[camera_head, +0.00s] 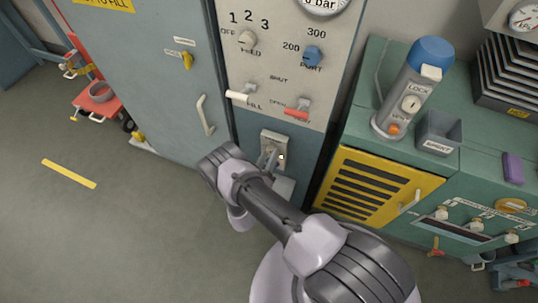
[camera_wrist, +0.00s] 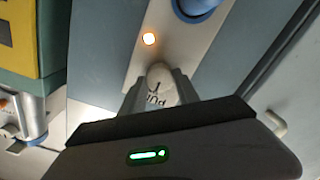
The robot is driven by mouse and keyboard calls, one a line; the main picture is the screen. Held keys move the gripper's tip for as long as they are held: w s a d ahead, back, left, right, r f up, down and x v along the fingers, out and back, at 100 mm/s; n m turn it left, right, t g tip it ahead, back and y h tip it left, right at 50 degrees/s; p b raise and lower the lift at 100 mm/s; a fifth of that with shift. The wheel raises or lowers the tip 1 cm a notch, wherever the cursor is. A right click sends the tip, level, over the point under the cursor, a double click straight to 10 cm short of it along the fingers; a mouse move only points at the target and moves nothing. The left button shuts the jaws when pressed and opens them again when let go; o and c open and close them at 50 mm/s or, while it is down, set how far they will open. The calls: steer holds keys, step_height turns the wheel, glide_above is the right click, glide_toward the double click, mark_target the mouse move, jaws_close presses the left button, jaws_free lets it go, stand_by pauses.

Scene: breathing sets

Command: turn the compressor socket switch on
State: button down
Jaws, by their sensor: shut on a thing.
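The socket plate (camera_head: 275,139) is a pale panel low on the blue-grey front of the control column. It also shows in the wrist view (camera_wrist: 137,65). On it, a round pale switch knob (camera_wrist: 160,72) sits between the fingers of my gripper (camera_wrist: 158,84). My gripper (camera_head: 268,160) is shut on this knob, in front of the plate. Upside-down lettering shows on the plate just by the fingers, partly hidden. A small lamp (camera_wrist: 149,39) beside the knob glows orange-white. In the head view my fingers hide most of the switch.
A blue round fitting (camera_wrist: 197,8) is close to the switch. Red (camera_head: 296,115) and white (camera_head: 238,95) levers stick out above the plate. A cabinet door handle (camera_head: 204,115) is at left. The yellow grille (camera_head: 372,184) is at right.

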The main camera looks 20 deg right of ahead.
steer(key=shift+m, duration=0.3)
stand_by(0.4)
steer(key=c, duration=0.9)
jaws_free()
steer(key=p+v, duration=0.3)
steer(key=v, duration=1.4)
steer(key=shift+s+a+p, duration=0.15)
steer(key=shift+p, duration=0.15)
